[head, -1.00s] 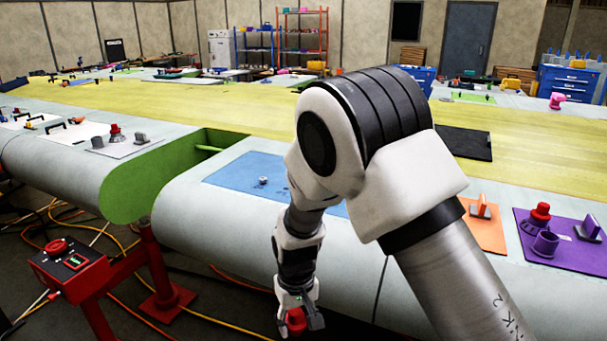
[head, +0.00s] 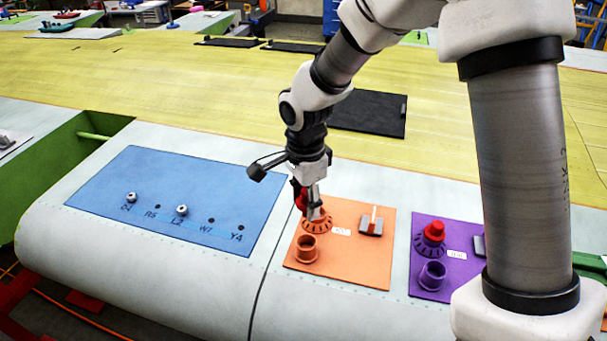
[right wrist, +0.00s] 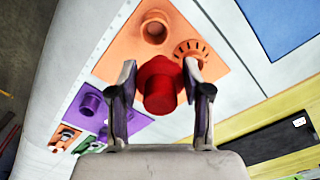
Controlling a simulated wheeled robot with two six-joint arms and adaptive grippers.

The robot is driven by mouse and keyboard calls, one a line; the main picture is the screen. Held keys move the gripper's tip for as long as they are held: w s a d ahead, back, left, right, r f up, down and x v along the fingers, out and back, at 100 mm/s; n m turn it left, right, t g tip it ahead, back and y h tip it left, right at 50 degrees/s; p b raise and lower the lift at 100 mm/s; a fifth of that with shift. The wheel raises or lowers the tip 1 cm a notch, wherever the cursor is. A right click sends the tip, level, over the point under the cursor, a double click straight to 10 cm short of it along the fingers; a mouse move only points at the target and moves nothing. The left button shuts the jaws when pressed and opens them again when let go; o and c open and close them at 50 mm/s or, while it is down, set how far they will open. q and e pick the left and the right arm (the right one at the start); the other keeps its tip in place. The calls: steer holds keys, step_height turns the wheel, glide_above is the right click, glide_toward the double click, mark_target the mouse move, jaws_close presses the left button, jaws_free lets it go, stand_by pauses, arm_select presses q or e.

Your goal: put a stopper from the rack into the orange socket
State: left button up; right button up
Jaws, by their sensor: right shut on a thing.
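My right gripper (head: 313,207) is shut on a red stopper (right wrist: 160,86), which sits between its two fingers in the right wrist view. Whether the stopper touches the dial I cannot tell. The orange socket (head: 307,249), an open cup, stands in front of the dial on the same panel; it also shows in the right wrist view (right wrist: 155,27), apart from the stopper. My left gripper is not in view.
A blue panel (head: 110,175) with two small grey knobs and several holes lies to the left. A grey block with an orange fin (head: 372,222) stands right of the dial.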

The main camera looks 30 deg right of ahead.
mark_target(305, 216)
step_height(305, 216, down, 7)
steer(key=b, duration=0.5)
steer(key=shift+s+a+r, duration=0.35)
steer(key=shift+s, duration=0.2)
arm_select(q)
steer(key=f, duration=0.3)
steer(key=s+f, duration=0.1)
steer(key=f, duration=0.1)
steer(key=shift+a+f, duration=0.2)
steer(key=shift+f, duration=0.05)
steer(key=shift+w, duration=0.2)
arm_select(e)
steer(key=shift+w+d+f, duration=0.1)
steer(key=shift+w+f, duration=0.05)
steer(key=shift+w, duration=0.1)
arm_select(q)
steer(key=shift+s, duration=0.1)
arm_select(e)
steer(key=shift+s+a+f, duration=0.1)
steer(key=shift+s+a, duration=0.05)
steer(key=shift+a, duration=0.1)
steer(key=shift+d+f, duration=0.1)
steer(key=shift+f, duration=0.1)
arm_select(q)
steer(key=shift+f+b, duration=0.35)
arm_select(e)
steer(key=shift+f, duration=0.5)
